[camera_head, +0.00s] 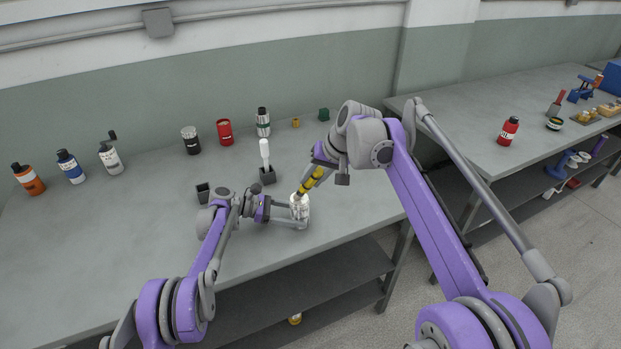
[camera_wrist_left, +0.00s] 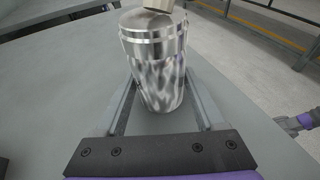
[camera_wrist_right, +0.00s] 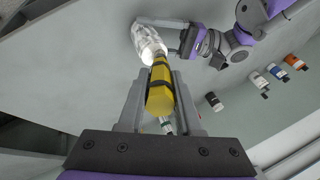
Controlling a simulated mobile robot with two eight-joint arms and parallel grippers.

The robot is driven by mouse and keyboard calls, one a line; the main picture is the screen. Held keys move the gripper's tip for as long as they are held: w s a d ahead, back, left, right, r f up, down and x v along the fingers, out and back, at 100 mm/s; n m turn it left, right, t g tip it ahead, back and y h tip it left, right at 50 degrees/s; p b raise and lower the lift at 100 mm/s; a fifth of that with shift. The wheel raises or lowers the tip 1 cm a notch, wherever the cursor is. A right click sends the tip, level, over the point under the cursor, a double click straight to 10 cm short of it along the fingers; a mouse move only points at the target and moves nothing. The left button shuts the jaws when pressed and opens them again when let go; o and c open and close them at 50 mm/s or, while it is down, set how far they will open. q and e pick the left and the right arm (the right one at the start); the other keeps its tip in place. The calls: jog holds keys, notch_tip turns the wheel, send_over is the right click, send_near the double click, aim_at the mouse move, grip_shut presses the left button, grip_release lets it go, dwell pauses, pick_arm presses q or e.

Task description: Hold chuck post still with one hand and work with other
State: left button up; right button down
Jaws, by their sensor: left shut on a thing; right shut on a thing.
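The chuck post, a shiny metal cylinder (camera_head: 299,207), stands upright near the front edge of the bench. My left gripper (camera_head: 291,216) is shut around it from the left; in the left wrist view the post (camera_wrist_left: 155,70) sits between the two fingers. My right gripper (camera_head: 316,177) is shut on a yellow tool with black bands (camera_head: 310,182), held tilted above the post. In the right wrist view the tool (camera_wrist_right: 160,90) points at the post's top (camera_wrist_right: 148,42). The exact contact between tool tip and post is hard to tell.
Behind stand a dark holder with a white-handled tool (camera_head: 267,173), a small empty dark holder (camera_head: 203,193), a red can (camera_head: 225,132) and a dark can (camera_head: 190,140). Several bottles (camera_head: 70,167) stand at left. A second bench (camera_head: 460,135) is at right. The left bench surface is mostly clear.

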jog(key=shift+s+a+f, duration=0.1)
jog(key=shift+s+a, duration=0.1)
jog(key=shift+a, duration=0.3)
jog(key=shift+w+a, duration=0.25)
jog(key=shift+w, duration=0.7)
jog(key=shift+s+d, duration=0.25)
jog(key=shift+d, duration=0.65)
dwell(5.2)
